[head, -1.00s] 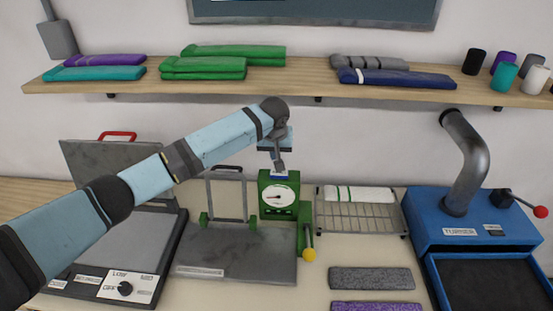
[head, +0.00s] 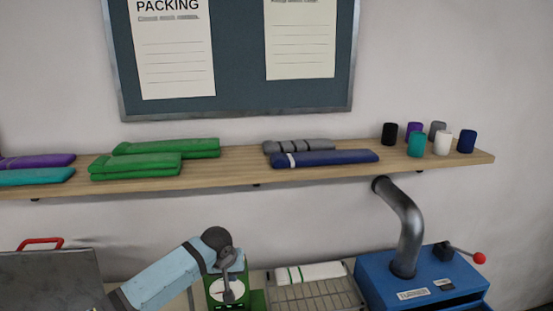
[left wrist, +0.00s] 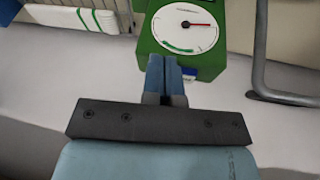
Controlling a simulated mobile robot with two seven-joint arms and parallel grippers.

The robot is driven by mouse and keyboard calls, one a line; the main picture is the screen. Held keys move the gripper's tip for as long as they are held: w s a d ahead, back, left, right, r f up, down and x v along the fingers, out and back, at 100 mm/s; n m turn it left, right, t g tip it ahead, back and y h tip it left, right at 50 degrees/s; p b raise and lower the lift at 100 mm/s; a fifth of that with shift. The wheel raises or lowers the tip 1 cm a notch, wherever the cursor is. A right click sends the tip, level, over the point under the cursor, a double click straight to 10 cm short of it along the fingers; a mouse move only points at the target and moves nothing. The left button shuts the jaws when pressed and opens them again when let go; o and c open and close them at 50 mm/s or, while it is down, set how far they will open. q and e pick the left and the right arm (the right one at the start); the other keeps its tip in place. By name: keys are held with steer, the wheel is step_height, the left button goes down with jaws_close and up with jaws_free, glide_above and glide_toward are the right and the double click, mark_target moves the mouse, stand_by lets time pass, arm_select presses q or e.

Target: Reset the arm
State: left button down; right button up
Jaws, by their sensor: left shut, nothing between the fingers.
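My left gripper (head: 229,293) hangs from the bent wrist at the bottom of the head view, in front of the green dial device (head: 214,291). In the left wrist view its two blue fingers (left wrist: 165,72) are together with nothing between them. They point toward the green device, whose white dial (left wrist: 187,28) has a red and black needle. I cannot tell whether the fingertips touch it. My right gripper is in neither view.
A wire rack (head: 318,295) with a white, green-striped roll (head: 310,272) stands right of the device. The blue machine (head: 425,277) with a bent pipe is further right. A wooden shelf (head: 230,172) above holds folded fabrics and several small cylinders. A noticeboard (head: 238,60) hangs above it.

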arm_select(q)
steer(key=s+d+f+t+h, duration=0.1)
steer(key=s+f, duration=0.3)
steer(key=s, duration=0.2)
steer(key=s+d+f+m+t+h, duration=0.1)
steer(key=s+d+f, duration=0.1)
steer(key=s+f, duration=0.3)
steer(key=s+d+f+m+t+h, duration=0.1)
steer(key=s+f+h, duration=0.1)
steer(key=s+f, duration=0.3)
steer(key=shift+s+d+f, duration=0.1)
steer(key=shift+s+d, duration=0.3)
steer(key=shift+s, duration=0.45)
steer(key=s+a+f, duration=0.1)
steer(key=s, duration=0.2)
steer(key=s+a+t, duration=0.1)
steer(key=s, duration=0.2)
steer(key=s+a+f+t, duration=0.1)
steer(key=s, duration=0.2)
steer(key=shift+s+a+f, duration=0.15)
steer(key=shift+a+f, duration=0.15)
steer(key=shift+f, duration=0.05)
steer(key=s+a+m+t+y, duration=0.1)
steer(key=s+a+t+y, duration=0.1)
steer(key=s+a, duration=0.5)
steer(key=s, duration=0.4)
steer(key=shift+s, duration=0.1)
